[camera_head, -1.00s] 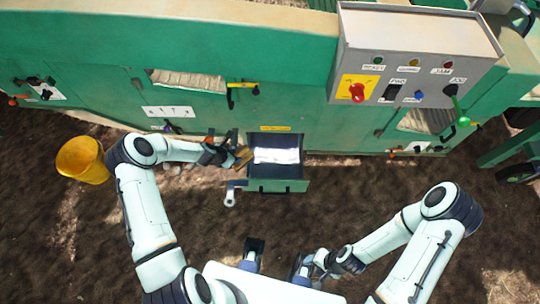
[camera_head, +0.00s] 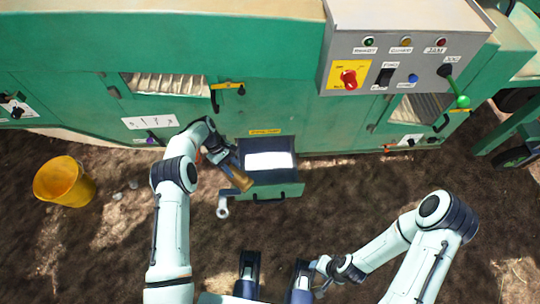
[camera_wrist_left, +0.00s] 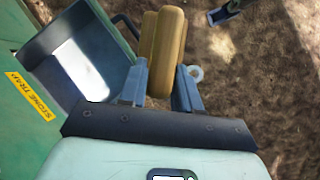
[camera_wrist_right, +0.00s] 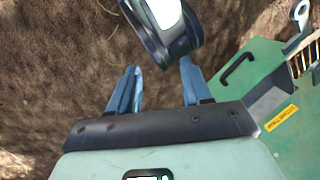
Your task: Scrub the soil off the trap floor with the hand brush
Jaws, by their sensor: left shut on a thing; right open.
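The hand brush (camera_head: 240,178) has a tan wooden body. My left gripper (camera_head: 222,155) is shut on it, just left of the open stone trap (camera_head: 292,190). In the left wrist view the brush (camera_wrist_left: 163,50) stands between the fingers (camera_wrist_left: 160,82), beside the trap (camera_wrist_left: 110,45) and apart from its floor. The trap floor (camera_head: 268,160) shows a bright pale patch; I cannot make out soil on it. My right gripper (camera_wrist_right: 157,82) is open and empty, low above the ground, well away from the trap.
A yellow bucket (camera_head: 64,182) stands on the soil at left. The green machine (camera_head: 290,105) with its grey control box (camera_head: 410,45) spans the back. The ground right of the trap is clear.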

